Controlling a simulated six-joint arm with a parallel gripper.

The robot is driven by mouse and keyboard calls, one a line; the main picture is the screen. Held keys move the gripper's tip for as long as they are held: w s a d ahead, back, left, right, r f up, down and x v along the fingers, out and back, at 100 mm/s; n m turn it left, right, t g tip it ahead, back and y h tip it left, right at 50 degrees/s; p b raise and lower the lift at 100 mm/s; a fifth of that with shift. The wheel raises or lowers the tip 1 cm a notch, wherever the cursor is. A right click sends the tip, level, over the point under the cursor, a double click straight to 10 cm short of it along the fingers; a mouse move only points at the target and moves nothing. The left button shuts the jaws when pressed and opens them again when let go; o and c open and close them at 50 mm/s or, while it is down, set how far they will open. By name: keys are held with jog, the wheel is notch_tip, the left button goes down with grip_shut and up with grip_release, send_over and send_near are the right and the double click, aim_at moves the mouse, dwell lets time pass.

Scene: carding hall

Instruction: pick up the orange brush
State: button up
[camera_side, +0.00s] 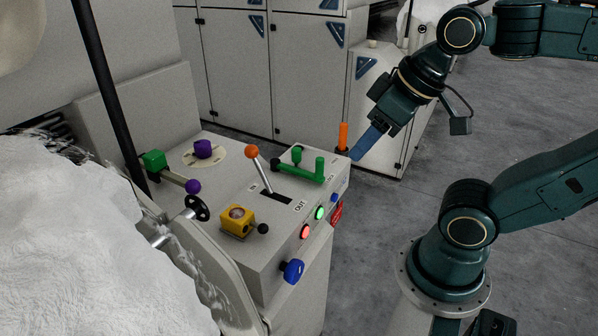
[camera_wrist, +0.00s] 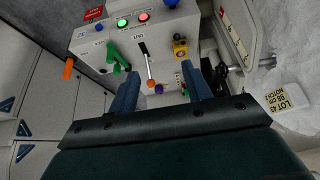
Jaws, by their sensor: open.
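The orange brush (camera_side: 343,135) shows as an upright orange handle at the far right corner of the machine's control panel, with a dark piece at its foot. Its bristles cannot be made out. In the wrist view the orange handle (camera_wrist: 68,68) is at the left, outside my jaws. My gripper (camera_side: 366,144) is open and appears just right of the brush in the side view; whether they touch cannot be told. In the wrist view my two blue fingers (camera_wrist: 161,75) are spread, with nothing held between them.
The control panel (camera_side: 225,190) carries an orange-balled lever (camera_side: 252,152), a green handle (camera_side: 300,167), a yellow block (camera_side: 237,221) and purple knobs (camera_side: 203,148). White fibre (camera_side: 70,240) fills the left. Grey cabinets (camera_side: 305,75) stand behind. Open floor (camera_side: 540,220) lies right.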

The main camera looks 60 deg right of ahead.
jog(key=w+d+r+m+g, duration=0.2)
jog(key=w+d+r+m, duration=0.2)
jog(key=w+d, duration=0.45)
jog(key=m+g, duration=0.4)
jog(key=m, duration=0.7)
send_over(344, 123)
notch_tip(344, 123, down, 14)
jog(key=shift+d+f, duration=0.1)
jog(key=shift+f, duration=4.25)
jog(key=shift+f, duration=0.1)
